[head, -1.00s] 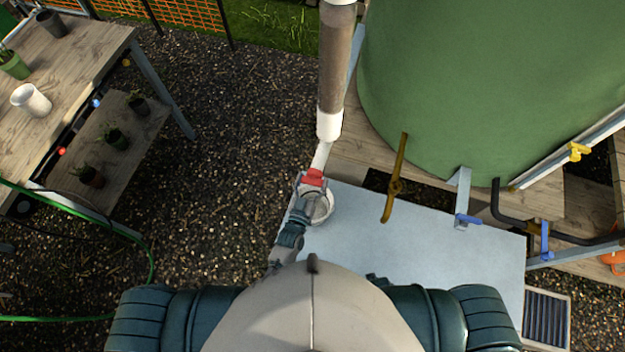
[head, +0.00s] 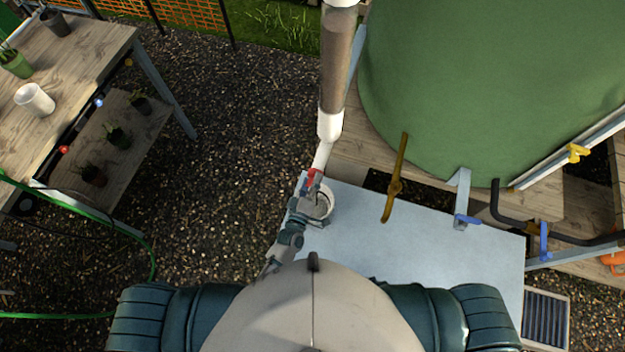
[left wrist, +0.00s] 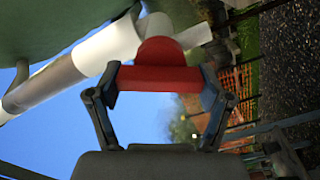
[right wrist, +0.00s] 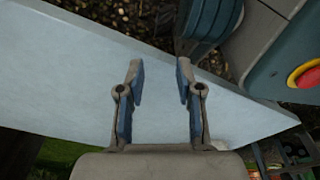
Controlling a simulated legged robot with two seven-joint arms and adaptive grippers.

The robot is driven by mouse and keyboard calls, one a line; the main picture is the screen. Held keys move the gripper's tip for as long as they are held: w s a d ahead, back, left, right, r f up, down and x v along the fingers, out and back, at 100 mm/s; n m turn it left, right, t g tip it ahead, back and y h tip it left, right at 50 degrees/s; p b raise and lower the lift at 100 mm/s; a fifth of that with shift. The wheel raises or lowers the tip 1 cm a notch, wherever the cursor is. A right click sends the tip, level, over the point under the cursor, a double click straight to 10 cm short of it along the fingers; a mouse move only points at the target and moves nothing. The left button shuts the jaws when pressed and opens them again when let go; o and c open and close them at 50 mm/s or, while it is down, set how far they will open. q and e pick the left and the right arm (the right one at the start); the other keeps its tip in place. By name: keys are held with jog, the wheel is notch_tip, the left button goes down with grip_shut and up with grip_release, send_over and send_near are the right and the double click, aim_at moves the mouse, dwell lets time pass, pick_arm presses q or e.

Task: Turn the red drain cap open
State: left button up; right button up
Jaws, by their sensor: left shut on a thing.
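The red drain cap (head: 312,176) sits at the lower end of a white and clear pipe (head: 331,100) in the head view. In the left wrist view the red cap (left wrist: 160,78) is a bar with a rounded hub, and it lies between the fingers. My left gripper (head: 313,183) is shut on the cap's bar, one finger at each end. In the left wrist view my left gripper (left wrist: 160,85) hides little of it. My right gripper (right wrist: 160,80) is open and empty above the light grey tabletop (right wrist: 60,75).
A large green tank (head: 480,90) is at the right, with a brass-coloured lever (head: 396,185) and blue valve handles (head: 467,219). A wooden bench (head: 70,65) with pots stands at the left.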

pick_arm(q)
jog(key=shift+f+n, duration=0.2)
jog(key=shift+n, duration=0.5)
jog(key=shift+a+n+b, duration=0.1)
jog(key=shift+n+b, duration=0.2)
jog(key=shift+n, duration=0.5)
pick_arm(e)
jog(key=shift+w+r, duration=0.35)
jog(key=shift+r, duration=0.1)
jog(key=shift+w+r, duration=0.1)
jog(key=shift+w, duration=0.25)
pick_arm(q)
jog(key=o, duration=1.1)
jog(key=shift+c, duration=0.2)
pick_arm(e)
jog(key=shift+a, duration=0.1)
jog(key=shift+w+a, duration=0.1)
jog(key=shift+w, duration=0.1)
pick_arm(q)
jog(key=v, duration=1.2)
pick_arm(e)
jog(key=shift+s, duration=0.2)
